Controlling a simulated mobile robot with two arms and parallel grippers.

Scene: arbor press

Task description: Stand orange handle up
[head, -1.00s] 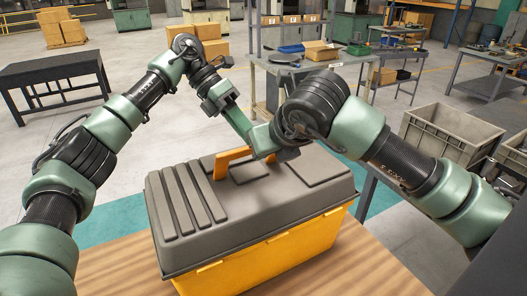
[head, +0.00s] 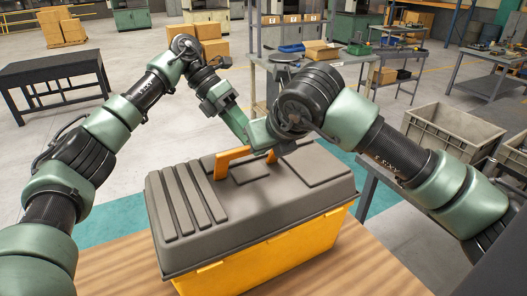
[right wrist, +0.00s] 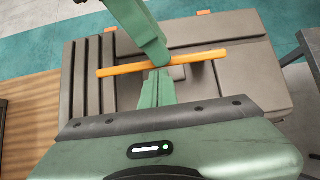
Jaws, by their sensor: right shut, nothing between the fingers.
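The toolbox has a grey lid (head: 190,225) and a yellow body (head: 265,262); it stands closed. Its orange handle (head: 231,154) is raised off the lid; its exact tilt is hard to judge. The handle's right part is hidden behind my right gripper (head: 262,135) in the head view. In the right wrist view the handle (right wrist: 125,69) crosses as a bar. My right gripper (right wrist: 161,76) is shut and empty at its near side. My left gripper (head: 241,125) reaches down from the far side, its tip (right wrist: 158,55) beside the bar; its finger gap cannot be made out.
The toolbox rests on a wooden tabletop (head: 110,268). Grey crates (head: 446,135) stand to the right. A dark table (head: 55,75) stands back left, and a workbench (head: 300,75) with boxes stands behind. Open floor lies between.

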